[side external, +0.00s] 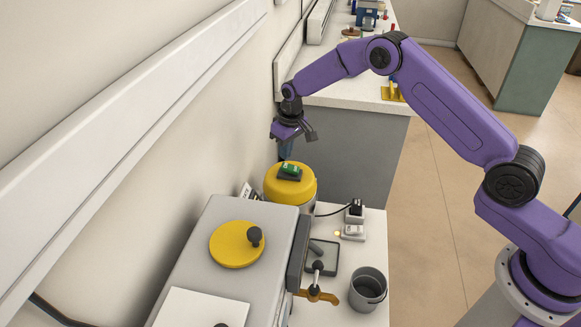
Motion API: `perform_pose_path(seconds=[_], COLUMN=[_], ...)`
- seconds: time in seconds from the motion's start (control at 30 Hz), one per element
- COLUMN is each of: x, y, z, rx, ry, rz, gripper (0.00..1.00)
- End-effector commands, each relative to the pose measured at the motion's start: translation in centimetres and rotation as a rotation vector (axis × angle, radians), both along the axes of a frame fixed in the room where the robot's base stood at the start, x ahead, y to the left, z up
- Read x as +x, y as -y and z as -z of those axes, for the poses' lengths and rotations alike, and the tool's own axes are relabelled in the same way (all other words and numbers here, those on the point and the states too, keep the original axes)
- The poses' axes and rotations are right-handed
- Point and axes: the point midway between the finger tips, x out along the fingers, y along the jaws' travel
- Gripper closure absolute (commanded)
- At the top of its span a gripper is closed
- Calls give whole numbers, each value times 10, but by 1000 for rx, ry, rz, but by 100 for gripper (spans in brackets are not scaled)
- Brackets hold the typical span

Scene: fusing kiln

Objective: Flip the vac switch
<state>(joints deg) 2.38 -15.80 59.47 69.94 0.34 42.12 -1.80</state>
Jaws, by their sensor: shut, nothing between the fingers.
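A yellow-topped drum (276,185) with a pale body stands beyond the kiln. On its top is a dark base with a green rocker (291,169), which looks like the vac switch; any label is too small to read. My gripper (285,153) is above the drum, pointing down, its fingers shut and empty. In the picture the fingertips are just above the green switch and slightly left of it. I cannot tell the exact gap from this view.
The grey kiln (204,282) with a round yellow disc and black knob fills the lower left. A small white box (353,232), a black plug (355,208) with a cable, and a grey bucket (367,290) are right of it. The wall is close on the left.

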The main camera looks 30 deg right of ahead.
Motion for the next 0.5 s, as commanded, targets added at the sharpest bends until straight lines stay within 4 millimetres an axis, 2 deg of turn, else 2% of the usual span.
perform_pose_path(seconds=[0.5], x=[0], y=[0], z=[-34], rx=[1], ry=[2], rz=[0], gripper=[100])
